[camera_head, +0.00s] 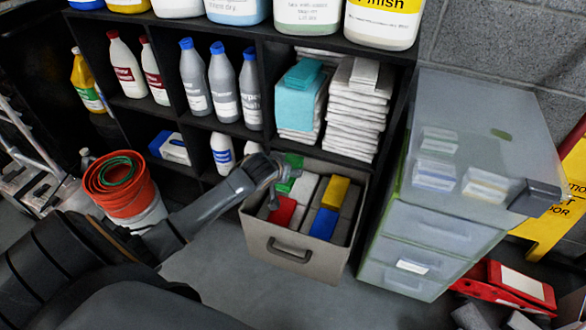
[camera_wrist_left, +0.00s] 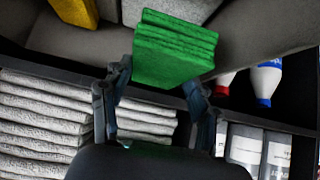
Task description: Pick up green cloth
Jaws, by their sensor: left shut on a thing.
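The green cloth (camera_head: 293,163) shows at the back left of the grey fabric bin, partly hidden by my left gripper (camera_head: 276,180). In the left wrist view it is a folded, layered green stack (camera_wrist_left: 174,52). The left gripper's two fingers (camera_wrist_left: 160,85) are on either side of it, shut on it. The cloth is at the level of the bin's top; I cannot tell whether it is clear of the other contents. My right gripper is not in view.
The grey bin (camera_head: 283,252) also holds red (camera_head: 283,211), blue (camera_head: 324,223), yellow (camera_head: 336,191) and pale pads. A black shelf with bottles and folded cloths (camera_head: 357,112) stands behind. A translucent drawer unit (camera_head: 432,238) is right; orange buckets (camera_head: 118,184) are left.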

